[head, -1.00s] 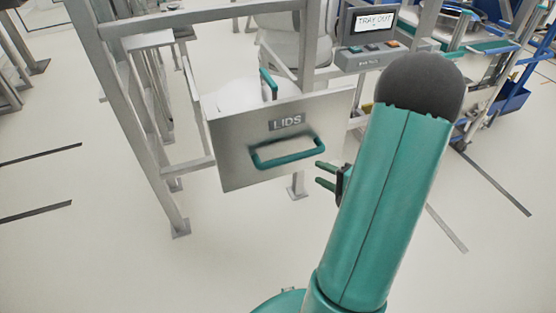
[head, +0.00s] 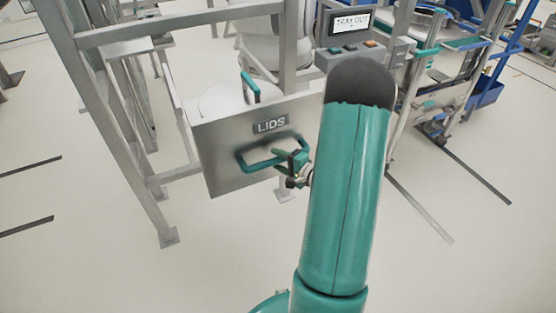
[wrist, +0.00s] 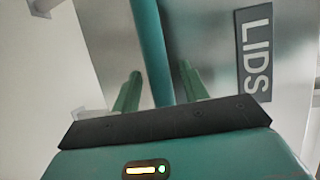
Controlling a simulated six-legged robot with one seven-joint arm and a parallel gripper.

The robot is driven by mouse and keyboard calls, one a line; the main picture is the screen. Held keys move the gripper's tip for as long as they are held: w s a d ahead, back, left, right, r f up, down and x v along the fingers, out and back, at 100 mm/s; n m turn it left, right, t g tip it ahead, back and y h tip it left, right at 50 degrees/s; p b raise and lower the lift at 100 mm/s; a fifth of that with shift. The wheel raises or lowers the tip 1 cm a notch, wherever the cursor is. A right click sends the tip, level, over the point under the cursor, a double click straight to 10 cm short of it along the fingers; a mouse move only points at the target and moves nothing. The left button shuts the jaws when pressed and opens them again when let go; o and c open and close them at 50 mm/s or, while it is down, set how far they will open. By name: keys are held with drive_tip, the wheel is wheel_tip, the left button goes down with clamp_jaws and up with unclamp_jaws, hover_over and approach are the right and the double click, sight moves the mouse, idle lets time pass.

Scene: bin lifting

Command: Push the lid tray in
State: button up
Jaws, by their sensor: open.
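The lid tray (head: 222,140) is a grey metal drawer with a "LIDS" label, pulled out of its frame. Its teal handle (head: 252,167) is on the front panel; the handle bar also fills the upper middle of the wrist view (wrist: 150,45). My gripper (head: 279,157) is at the right part of the handle. In the wrist view, my gripper (wrist: 160,78) is open, with one green finger on each side of the handle bar. A gap shows between each finger and the bar. Part of the tray's right side is hidden behind my arm.
A display (head: 350,22) above the tray reads "TRAY OUT", over a grey button box (head: 360,52). Metal frame posts (head: 120,130) stand left of the tray. The floor in front is clear. A blue bin (head: 485,92) is at far right.

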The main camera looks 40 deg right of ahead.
drive_tip(key=shift+w, duration=0.3)
clamp_jaws()
drive_tip(key=shift+w, duration=0.1)
